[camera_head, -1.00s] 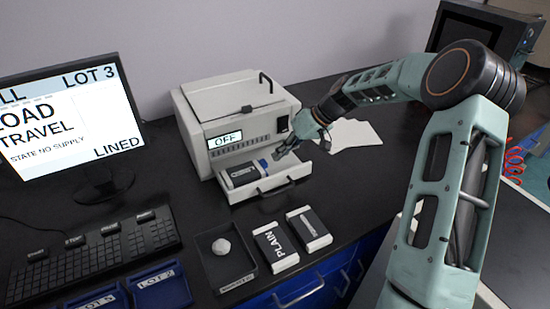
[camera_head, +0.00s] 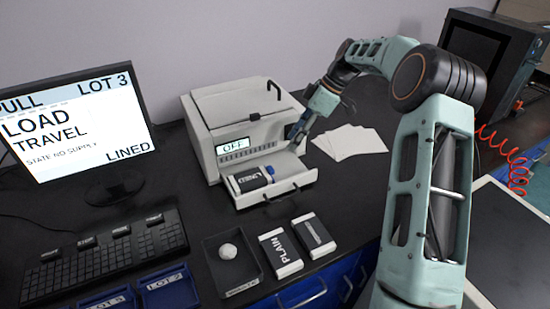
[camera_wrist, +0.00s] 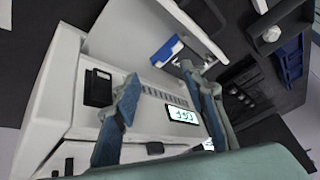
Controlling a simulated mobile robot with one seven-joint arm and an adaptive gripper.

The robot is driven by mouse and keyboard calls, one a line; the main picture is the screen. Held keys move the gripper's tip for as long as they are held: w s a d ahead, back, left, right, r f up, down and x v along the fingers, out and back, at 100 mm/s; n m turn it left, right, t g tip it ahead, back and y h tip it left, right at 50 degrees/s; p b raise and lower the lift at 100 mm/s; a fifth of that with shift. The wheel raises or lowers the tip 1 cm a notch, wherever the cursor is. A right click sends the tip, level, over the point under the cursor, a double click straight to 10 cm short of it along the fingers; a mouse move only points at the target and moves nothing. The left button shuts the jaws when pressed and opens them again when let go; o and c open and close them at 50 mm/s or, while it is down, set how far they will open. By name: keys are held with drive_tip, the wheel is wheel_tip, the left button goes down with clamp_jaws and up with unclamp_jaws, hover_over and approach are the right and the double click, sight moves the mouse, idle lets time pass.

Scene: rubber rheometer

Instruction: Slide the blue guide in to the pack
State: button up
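The dark pack (camera_head: 250,180) with a LINED label lies in the pulled-out drawer (camera_head: 300,184) of the white machine. The small blue guide (camera_head: 270,172) stands at the pack's right end, close against it; I cannot tell whether they touch. In the wrist view the blue guide (camera_wrist: 168,50) is near the top, with the dark pack (camera_wrist: 186,68) beside it, partly hidden by a finger. My gripper (camera_head: 294,134) is above and behind the drawer's right side, near the machine's front, clear of the guide. Its fingers (camera_wrist: 160,76) are spread apart with nothing between them.
The white machine (camera_head: 235,110) shows OFF. In front of the drawer are a tray (camera_head: 250,262) with a pale lump, a PLAIN pack (camera_head: 279,252) and another dark pack (camera_head: 313,234). White sheets (camera_head: 350,142) lie to the right. A monitor (camera_head: 70,120) and keyboard (camera_head: 105,250) are left.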

sight(271, 168)
drive_tip(key=a+f+n, duration=0.2)
drive_tip(key=f, duration=0.1)
drive_tip(key=a+f+n+g+h+p, duration=0.1)
drive_tip(key=a+f+n, duration=0.1)
drive_tip(key=f, duration=0.1)
drive_tip(key=a+f+n, duration=0.2)
drive_tip(key=f, duration=0.1)
drive_tip(key=shift+s+a+f+n+h, duration=0.2)
drive_tip(key=shift+s+a+n+h, duration=0.1)
drive_tip(key=shift+s+n, duration=0.1)
drive_tip(key=shift+c, duration=0.3)
clamp_jaws()
